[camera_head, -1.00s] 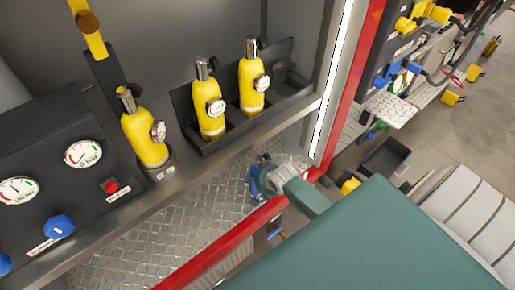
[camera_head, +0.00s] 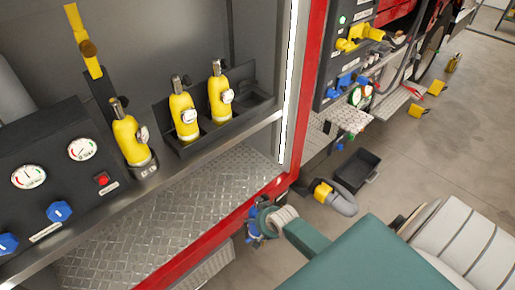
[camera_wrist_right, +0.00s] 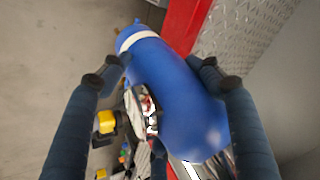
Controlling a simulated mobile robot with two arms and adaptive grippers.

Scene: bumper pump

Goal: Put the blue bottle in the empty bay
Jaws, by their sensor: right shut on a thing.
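The blue bottle (camera_wrist_right: 178,95) lies between the fingers of my right gripper (camera_wrist_right: 160,76) in the right wrist view. It has a pale band near one end and a gauge at its side. In the head view my right gripper (camera_head: 259,222) is just outside the red edge of the compartment, below and in front of the rack. Only small blue patches show there, and most of the bottle is hidden. The black rack (camera_head: 206,132) holds two yellow bottles, and its right-hand bay (camera_head: 252,103) is empty. My left gripper is not in view.
Another yellow bottle (camera_head: 130,139) stands in its own holder left of the rack. A gauge panel (camera_head: 60,175) is at the left. The tread-plate floor (camera_head: 170,215) lies below the shelf. A bright post (camera_head: 289,85) and red frame (camera_head: 311,90) border the compartment's right side.

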